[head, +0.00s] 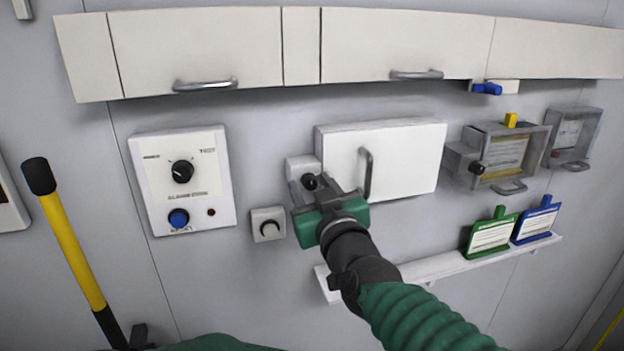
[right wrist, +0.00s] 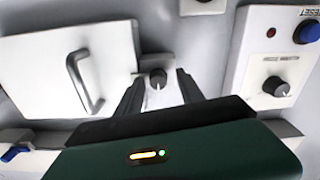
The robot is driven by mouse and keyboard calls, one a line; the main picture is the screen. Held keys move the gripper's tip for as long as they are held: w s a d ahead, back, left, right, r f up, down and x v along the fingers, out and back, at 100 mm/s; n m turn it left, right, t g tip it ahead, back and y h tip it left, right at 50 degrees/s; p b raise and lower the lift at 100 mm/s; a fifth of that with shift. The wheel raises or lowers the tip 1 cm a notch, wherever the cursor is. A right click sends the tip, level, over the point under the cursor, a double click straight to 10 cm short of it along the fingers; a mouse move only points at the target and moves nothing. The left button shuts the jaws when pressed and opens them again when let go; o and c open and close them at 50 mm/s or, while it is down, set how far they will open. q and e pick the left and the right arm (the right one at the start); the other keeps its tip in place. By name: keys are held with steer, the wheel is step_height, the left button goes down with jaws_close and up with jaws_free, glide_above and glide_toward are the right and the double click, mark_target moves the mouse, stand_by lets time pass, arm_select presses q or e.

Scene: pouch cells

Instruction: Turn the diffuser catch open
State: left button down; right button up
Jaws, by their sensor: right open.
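The diffuser catch looks to be the black knob (head: 310,182) on a small white block at the left side of a white wall box (head: 405,150) with a grey bar handle. The knob also shows in the right wrist view (right wrist: 158,77), with a pale pointer mark. My right gripper (head: 313,190) is open in front of the knob. In the right wrist view its two dark fingers (right wrist: 160,88) stand apart, one on each side of the knob; I cannot tell whether they touch it. My left gripper is not in view.
A control panel (head: 205,185) with a black dial and blue button is on the left. A small knob plate (head: 268,225) sits below left of my gripper. Grey boxes (head: 500,150) and a shelf (head: 440,265) with green and blue tags are on the right. Cabinets (head: 200,50) overhang above.

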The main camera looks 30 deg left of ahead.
steer(key=shift+w+f, duration=0.15)
steer(key=shift+w, duration=0.15)
steer(key=c, duration=0.6)
steer(key=shift+s, duration=0.1)
jaws_close()
steer(key=shift+m, duration=0.4)
steer(key=m+b, duration=0.1)
steer(key=m, duration=0.1)
steer(key=shift+m+b, duration=0.3)
steer(key=shift+m, duration=0.1)
steer(key=m+b, duration=0.1)
steer(key=m, duration=0.3)
steer(key=m+b, duration=0.1)
steer(key=m, duration=0.5)
steer(key=shift+r, duration=0.2)
steer(key=shift+m+b, duration=0.5)
steer(key=shift+m, duration=1.7)
